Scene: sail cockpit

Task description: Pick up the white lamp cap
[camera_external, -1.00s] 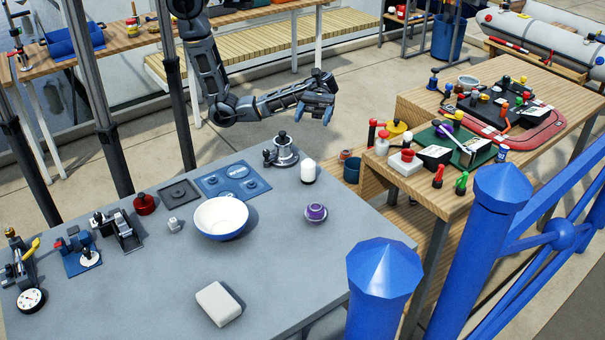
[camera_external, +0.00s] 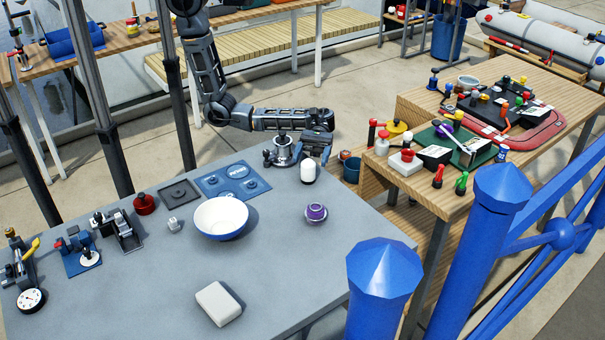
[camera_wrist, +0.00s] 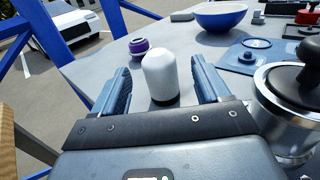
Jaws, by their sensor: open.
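The white lamp cap (camera_external: 308,171) is a small upright cylinder with a domed top, standing near the far edge of the grey table. In the wrist view the lamp cap (camera_wrist: 160,77) stands centred ahead, between the two blue-grey fingers. My gripper (camera_external: 314,157) is low at the far side of the cap. In the wrist view my gripper (camera_wrist: 161,88) is open, with a visible gap between each finger and the cap. The cap's lowest front edge shows on the table; I cannot tell how far the fingertips reach along its sides.
A metal winch (camera_external: 282,150) with a black knob stands close to the left of the gripper; it also shows at right in the wrist view (camera_wrist: 290,108). A purple cup (camera_external: 316,212) and a white-and-blue bowl (camera_external: 221,218) stand nearer.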

